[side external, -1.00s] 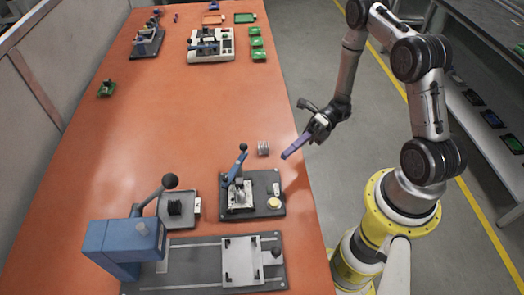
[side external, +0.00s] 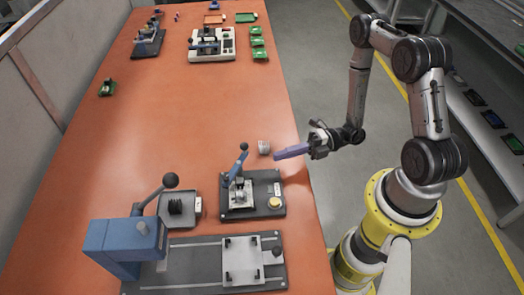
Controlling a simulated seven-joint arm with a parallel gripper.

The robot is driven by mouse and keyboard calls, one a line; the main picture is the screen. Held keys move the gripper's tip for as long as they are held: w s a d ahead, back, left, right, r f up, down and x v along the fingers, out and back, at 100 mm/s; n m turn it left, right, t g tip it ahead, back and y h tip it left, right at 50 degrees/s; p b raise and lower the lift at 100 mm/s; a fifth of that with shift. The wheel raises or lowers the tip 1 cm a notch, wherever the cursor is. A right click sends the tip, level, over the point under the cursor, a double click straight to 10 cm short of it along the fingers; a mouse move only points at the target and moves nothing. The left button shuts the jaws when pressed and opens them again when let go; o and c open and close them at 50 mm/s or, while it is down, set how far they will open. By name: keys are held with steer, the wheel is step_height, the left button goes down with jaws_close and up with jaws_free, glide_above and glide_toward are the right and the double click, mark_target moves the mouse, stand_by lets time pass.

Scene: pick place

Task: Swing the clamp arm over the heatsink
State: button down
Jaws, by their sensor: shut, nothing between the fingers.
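The clamp arm (side external: 237,168) is blue with a black ball knob and stands raised on a dark fixture base (side external: 268,188). A light-coloured seat with a board (side external: 241,197) lies below it on the base. I cannot tell whether a heatsink sits there, as the parts are small. A small grey piece (side external: 264,147) stands on the table behind the fixture. A black finned block (side external: 175,207), possibly a heatsink, lies in a grey tray. My gripper (side external: 277,155) is shut and empty, its purple-grey fingers pointing left, just right of the grey piece and apart from the clamp arm.
A blue press (side external: 125,240) with a ball-ended lever stands front left, by a grey rail plate (side external: 200,272). The tray (side external: 194,216) is left of the fixture. Far back are a white fixture (side external: 226,47) and green boards (side external: 257,42). The table's middle is clear.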

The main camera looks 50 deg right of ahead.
mark_target(248, 154)
steer(key=w+a, duration=0.1)
steer(key=w, duration=0.1)
steer(key=w+a, duration=0.1)
steer(key=shift+w+a, duration=0.35)
steer(key=shift+a, duration=0.05)
steer(key=shift+w+a, duration=0.15)
steer(key=shift+w, duration=0.5)
steer(key=shift+w+n+g+y, duration=0.5)
steer(key=shift+n+g, duration=0.3)
steer(key=shift+g, duration=0.3)
steer(key=shift+w+d+n+g+y, duration=0.2)
steer(key=shift+w+n+g+y, duration=0.15)
steer(key=shift+n+g, duration=0.35)
steer(key=shift+w+n+g+y, duration=0.2)
steer(key=shift+w+n+g, duration=0.2)
steer(key=shift+g, duration=0.5)
steer(key=shift+w+n+g+y, duration=0.15)
steer(key=shift+w+n+g, duration=0.25)
steer(key=shift+g, duration=0.5)
steer(key=shift+w+a, duration=0.1)
steer(key=shift+w, duration=0.2)
